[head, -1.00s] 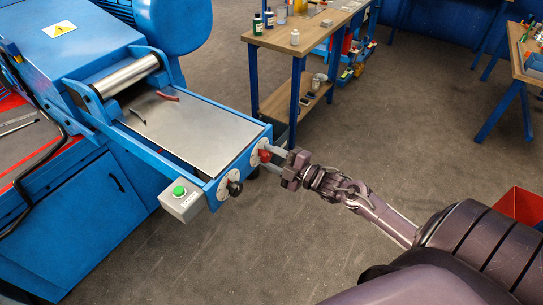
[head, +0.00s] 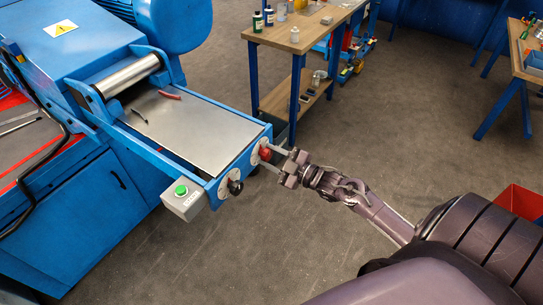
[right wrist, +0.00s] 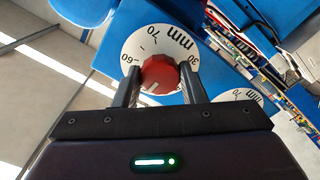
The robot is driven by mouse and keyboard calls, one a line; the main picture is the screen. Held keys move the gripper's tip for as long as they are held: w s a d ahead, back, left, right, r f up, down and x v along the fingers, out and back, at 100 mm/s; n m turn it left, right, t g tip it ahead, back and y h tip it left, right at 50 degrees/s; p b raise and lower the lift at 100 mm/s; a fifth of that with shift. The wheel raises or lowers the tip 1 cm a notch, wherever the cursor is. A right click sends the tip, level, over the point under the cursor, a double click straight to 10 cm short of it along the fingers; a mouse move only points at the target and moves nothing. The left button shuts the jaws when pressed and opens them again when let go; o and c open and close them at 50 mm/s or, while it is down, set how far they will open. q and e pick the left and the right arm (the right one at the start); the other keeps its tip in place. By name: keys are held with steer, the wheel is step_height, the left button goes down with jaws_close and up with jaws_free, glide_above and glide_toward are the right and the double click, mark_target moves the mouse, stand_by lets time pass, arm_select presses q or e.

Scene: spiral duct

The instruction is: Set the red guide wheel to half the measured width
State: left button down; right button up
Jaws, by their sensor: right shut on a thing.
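The red guide wheel (head: 265,154) sits on a white round dial at the right end of the blue machine's front edge. In the right wrist view the red wheel (right wrist: 160,74) is between my right gripper's two fingers (right wrist: 159,82), which are shut on it. The white dial (right wrist: 140,44) reads "mm", with 60, 70 and 30 legible around the wheel. A pale mark shows on the wheel's lower side; its exact reading is unclear. In the head view my right gripper (head: 273,159) reaches the wheel from the right. My left gripper is not in view.
A black knob (head: 235,187) on its own dial is left of the red wheel. A grey box with a green button (head: 181,191) hangs at the corner. Red-handled pliers (head: 169,95) lie on the metal plate (head: 195,130).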

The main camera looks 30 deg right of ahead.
steer(key=o, duration=1)
steer(key=b+v, duration=0.2)
steer(key=v, duration=0.6)
steer(key=shift+w, duration=0.1)
